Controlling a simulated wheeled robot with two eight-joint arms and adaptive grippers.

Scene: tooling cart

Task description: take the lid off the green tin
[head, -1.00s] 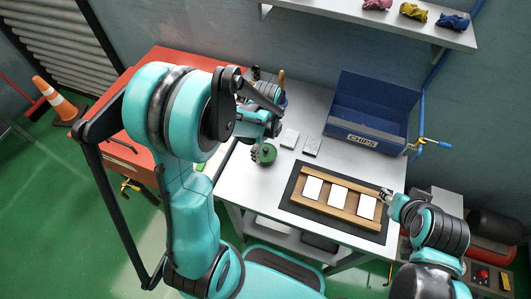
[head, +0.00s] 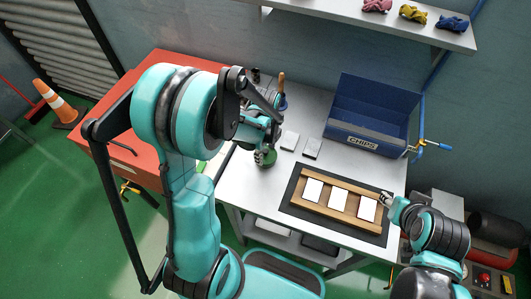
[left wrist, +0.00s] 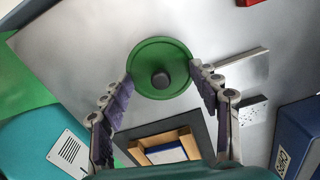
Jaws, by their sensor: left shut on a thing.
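The green tin's round lid (left wrist: 160,66), with a dark knob in its middle, shows from above in the left wrist view. My left gripper (left wrist: 162,78) has a finger at each side of its rim and is shut on it. In the head view, the green lid (head: 265,159) shows just below my left gripper (head: 263,153), over the left part of the grey table. The tin's body is hidden under the lid, so I cannot tell whether the two are apart. My right gripper (head: 387,199) is at the table's right edge, too small to read.
Two small slabs (head: 290,140) (head: 312,148) lie right of the lid. A wooden frame with white cards (head: 318,205) lies on a dark mat (head: 292,208). A blue chips bin (head: 350,140) stands behind. A wooden-handled item (head: 281,80) is behind my left gripper.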

